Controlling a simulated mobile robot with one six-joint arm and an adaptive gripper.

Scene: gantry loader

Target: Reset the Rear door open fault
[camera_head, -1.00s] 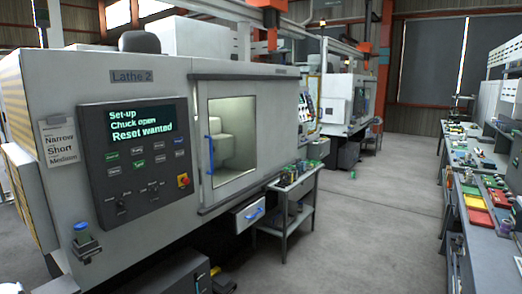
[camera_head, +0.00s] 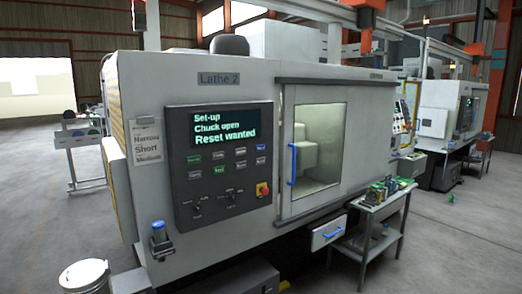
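The machine marked Lathe 2 (camera_head: 240,79) stands in the middle of the view. Its dark control panel (camera_head: 184,215) has a screen (camera_head: 226,129) reading "Set-up", "Chuck open" and "Reset wanted"; no rear door message shows on it. Below the screen are two rows of small buttons, one of them green (camera_head: 219,170); their labels are too small to read surely. Lower down are knobs or switches and a red button on yellow (camera_head: 262,189). The front door (camera_head: 318,150) with a blue handle (camera_head: 293,165) looks shut. The lathe's rear is hidden. My gripper is not in view.
A white bucket (camera_head: 84,277) stands at the lower left. A small table (camera_head: 378,203) with parts and an open-looking drawer (camera_head: 327,233) stand before the lathe's right. Another machine (camera_head: 436,108) is beyond. A rack (camera_head: 78,141) stands at far left.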

